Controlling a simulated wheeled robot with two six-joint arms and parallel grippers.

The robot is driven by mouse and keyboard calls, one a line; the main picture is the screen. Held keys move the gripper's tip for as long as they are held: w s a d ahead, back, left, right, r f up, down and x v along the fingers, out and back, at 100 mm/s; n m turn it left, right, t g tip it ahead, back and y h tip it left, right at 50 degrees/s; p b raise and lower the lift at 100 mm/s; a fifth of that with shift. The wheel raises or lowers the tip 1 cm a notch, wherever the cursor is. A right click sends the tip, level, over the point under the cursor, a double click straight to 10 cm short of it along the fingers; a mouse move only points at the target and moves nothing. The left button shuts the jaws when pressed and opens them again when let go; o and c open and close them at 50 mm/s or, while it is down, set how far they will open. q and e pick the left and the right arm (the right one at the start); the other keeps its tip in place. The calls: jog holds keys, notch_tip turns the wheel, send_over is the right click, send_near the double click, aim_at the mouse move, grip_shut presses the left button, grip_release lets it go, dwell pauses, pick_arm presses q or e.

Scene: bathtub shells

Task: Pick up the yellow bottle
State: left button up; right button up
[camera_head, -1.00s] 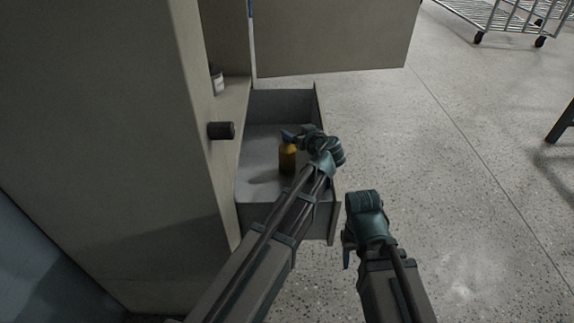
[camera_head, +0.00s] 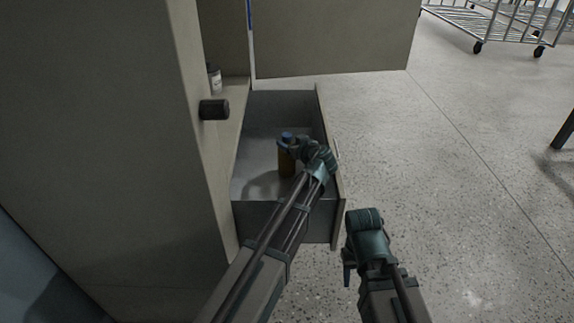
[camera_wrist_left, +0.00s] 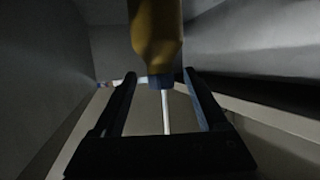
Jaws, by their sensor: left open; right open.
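The yellow bottle (camera_head: 286,163) with a blue cap stands upright inside an open grey drawer (camera_head: 252,185). My left gripper (camera_head: 297,148) is at the bottle's upper right side and hides part of it in the head view. In the left wrist view the bottle (camera_wrist_left: 156,35) appears cap-down, with the blue cap near the tips of my left gripper (camera_wrist_left: 156,80). The two fingers are spread to either side of the cap, and I cannot tell whether they touch it. My right gripper (camera_head: 347,263) is open and empty, outside the drawer to the right.
A cabinet side with a dark knob (camera_head: 214,110) stands left of the drawer. A small container (camera_head: 214,78) sits on a shelf behind it. An open panel (camera_head: 335,35) spans the back.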

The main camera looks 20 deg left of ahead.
pick_arm(q)
jog(key=b+x, duration=0.1)
jog(key=x, duration=0.2)
jog(key=shift+w+a+f, duration=0.1)
jog(key=shift+w+f, duration=0.05)
grip_shut()
dwell(1.2)
